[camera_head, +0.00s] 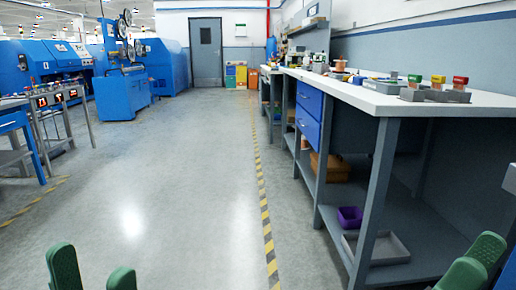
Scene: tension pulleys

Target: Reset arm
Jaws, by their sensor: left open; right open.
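My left gripper (93,272) shows at the bottom left as two green fingertips set apart, with nothing between them. My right gripper (474,265) shows at the bottom right as green fingers with a gap, also empty. Both are low in the view, over the floor side of the room. The right one is near the front of the long workbench (350,90). A blue machine with round pulleys (122,90) stands far off at the left. The rest of both arms is mostly out of view.
The workbench runs along the right, with blue drawers (309,112), small coloured parts on top, and a purple bin (350,217) and grey tray (383,246) on its lower shelf. A table (52,105) stands left. The floor (180,190) between is clear, reaching a grey door (206,52).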

